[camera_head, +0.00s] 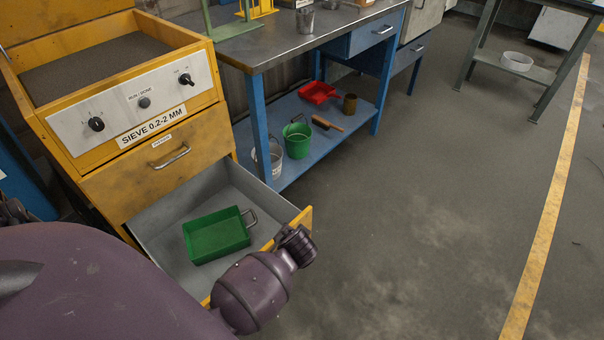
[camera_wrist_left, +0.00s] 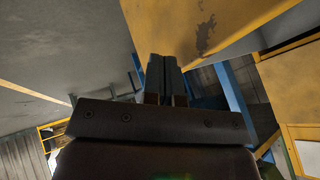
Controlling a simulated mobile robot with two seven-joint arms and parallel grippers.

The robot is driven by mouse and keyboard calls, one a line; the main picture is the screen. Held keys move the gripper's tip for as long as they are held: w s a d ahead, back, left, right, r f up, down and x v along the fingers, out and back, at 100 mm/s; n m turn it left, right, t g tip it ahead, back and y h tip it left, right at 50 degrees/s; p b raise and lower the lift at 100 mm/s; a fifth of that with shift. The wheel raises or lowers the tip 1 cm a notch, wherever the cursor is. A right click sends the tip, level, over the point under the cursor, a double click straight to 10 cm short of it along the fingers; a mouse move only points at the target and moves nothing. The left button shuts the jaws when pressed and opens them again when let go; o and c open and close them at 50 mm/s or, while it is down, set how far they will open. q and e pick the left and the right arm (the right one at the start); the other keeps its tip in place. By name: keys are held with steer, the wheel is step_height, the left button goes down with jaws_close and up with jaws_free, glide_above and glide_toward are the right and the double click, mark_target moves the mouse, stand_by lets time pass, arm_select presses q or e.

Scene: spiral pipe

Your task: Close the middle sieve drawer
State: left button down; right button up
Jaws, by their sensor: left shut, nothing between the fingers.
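The yellow sieve machine (camera_head: 140,120) stands at the left of the head view. A drawer (camera_head: 160,215) under its upper drawer front is pulled well out. Its grey inside shows, and its yellow front (camera_head: 303,222) faces right. A green tray with a metal handle (camera_head: 216,236) lies in it. My purple left arm reaches over the drawer to its front edge, where its dark wrist end is; the fingers are hidden there. In the left wrist view my left gripper (camera_wrist_left: 165,62) is shut and empty, close to a worn yellow panel (camera_wrist_left: 200,30); I cannot tell whether they touch.
The upper drawer front (camera_head: 158,165) is flush with the machine. A blue workbench (camera_head: 310,45) stands close behind the open drawer, with a green bucket (camera_head: 297,140) and a red scoop (camera_head: 318,92) on its lower shelf. Floor (camera_head: 420,200) to the right is clear.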

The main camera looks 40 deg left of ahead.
arm_select(q)
steer(key=shift+w+a, duration=0.1)
steer(key=shift+a, duration=0.4)
arm_select(e)
steer(key=shift+f, duration=0.1)
steer(key=shift+s, duration=0.15)
arm_select(q)
steer(key=w+a, duration=0.2)
steer(key=a, duration=2.9)
steer(key=shift+w+a+p, duration=0.25)
steer(key=shift+a+p, duration=0.05)
steer(key=shift+p, duration=0.1)
arm_select(e)
steer(key=shift+s+d, duration=0.1)
arm_select(q)
steer(key=shift+d, duration=0.1)
